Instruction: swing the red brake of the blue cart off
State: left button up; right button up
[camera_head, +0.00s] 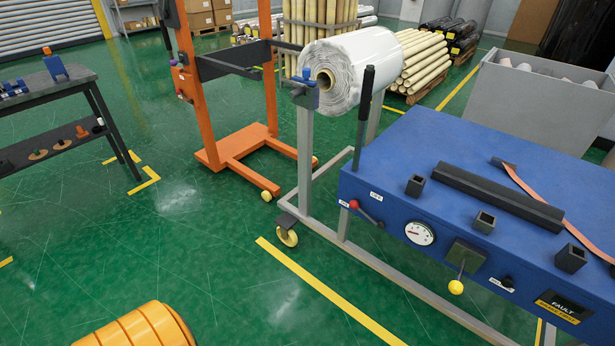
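The blue cart (400,165) is a large blue box on a grey wheeled frame at the right of the head view. A short lever with a red knob (353,204) sits at the left end of its front face. Its dark arm slants from the knob down to the right. Small white labels are beside it, too small to read surely. A round gauge (420,233) and a lever with a yellow knob (456,287) are farther right on the same face. Neither of my grippers shows in this view.
A wrapped white roll (362,62) rests on a grey stand behind the cart's left end. A black upright post (363,115) rises by the cart's left edge. An orange lifter (205,158) stands left of it. A dark workbench (60,130) is far left. Green floor between is clear.

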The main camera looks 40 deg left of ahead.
aim_at(354, 204)
jog(key=j, duration=2)
